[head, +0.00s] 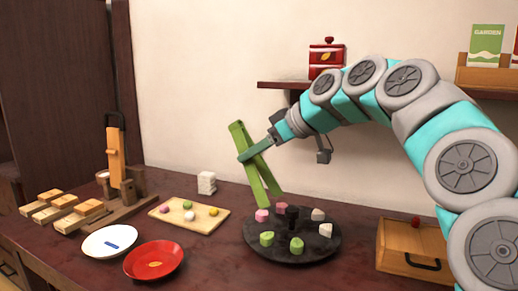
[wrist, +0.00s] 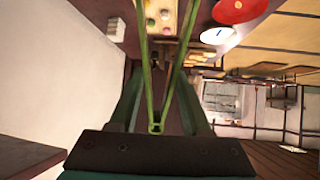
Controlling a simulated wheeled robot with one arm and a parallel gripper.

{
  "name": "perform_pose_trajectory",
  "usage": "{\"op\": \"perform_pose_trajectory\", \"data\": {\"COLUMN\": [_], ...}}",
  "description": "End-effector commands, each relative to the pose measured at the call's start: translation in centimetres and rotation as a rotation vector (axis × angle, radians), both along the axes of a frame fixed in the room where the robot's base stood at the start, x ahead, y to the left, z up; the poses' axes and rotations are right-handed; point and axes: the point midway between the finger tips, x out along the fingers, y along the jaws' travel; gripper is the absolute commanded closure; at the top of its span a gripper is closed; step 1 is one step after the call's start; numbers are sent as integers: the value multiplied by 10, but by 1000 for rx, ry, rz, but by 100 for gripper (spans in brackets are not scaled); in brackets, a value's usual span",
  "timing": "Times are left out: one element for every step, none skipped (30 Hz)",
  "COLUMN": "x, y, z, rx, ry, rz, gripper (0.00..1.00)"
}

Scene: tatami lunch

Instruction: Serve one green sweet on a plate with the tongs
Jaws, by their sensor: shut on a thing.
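My gripper (head: 256,149) is shut on the green tongs (head: 246,168), which also show in the wrist view (wrist: 147,72). The tongs' arms are spread and their tips, with nothing visible between them, hang near the back left of a dark round tray (head: 290,256). The tray bears a green sweet (head: 266,239), another green sweet (head: 296,245), a pink sweet (head: 262,215), pale sweets (head: 318,215) and dark pieces (head: 292,212). A white plate (head: 92,250) with a blue mark and a red plate (head: 138,269) with an orange mark lie at the left, both without sweets.
A wooden board (head: 170,222) with several small coloured balls lies between the plates and the tray. A white block stack (head: 206,183) stands behind it. A wooden drawer box (head: 397,267) stands right of the tray. A wall shelf (head: 275,85) holds a red canister (head: 325,62).

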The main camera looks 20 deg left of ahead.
Motion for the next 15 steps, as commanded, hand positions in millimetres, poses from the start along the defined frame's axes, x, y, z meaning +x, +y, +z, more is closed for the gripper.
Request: {"op": "perform_pose_trajectory", "data": {"x": [0,0,0,0,0,0,0,0,0,0,0,0,0,0,0], "y": [0,0,0,0,0,0,0,0,0,0,0,0,0,0,0], "z": [0,0,0,0,0,0,-1,-1,-2,-3,-4,-6,-7,-9,-11], "rx": [0,0,0,0,-1,-1,-1,-1,-1,-1,-1,-1,-1,-1,-1], "ry": [0,0,0,0,1,0,0,0,0,0,0,1,1,2,2], "rz": [0,0,0,-1,-1,-1,-1,-1,-1,-1,-1,-1,-1,-1,-1], "gripper": [58,58,58,58,58,58,58,58,58,58,58,58,58,58,58]}}
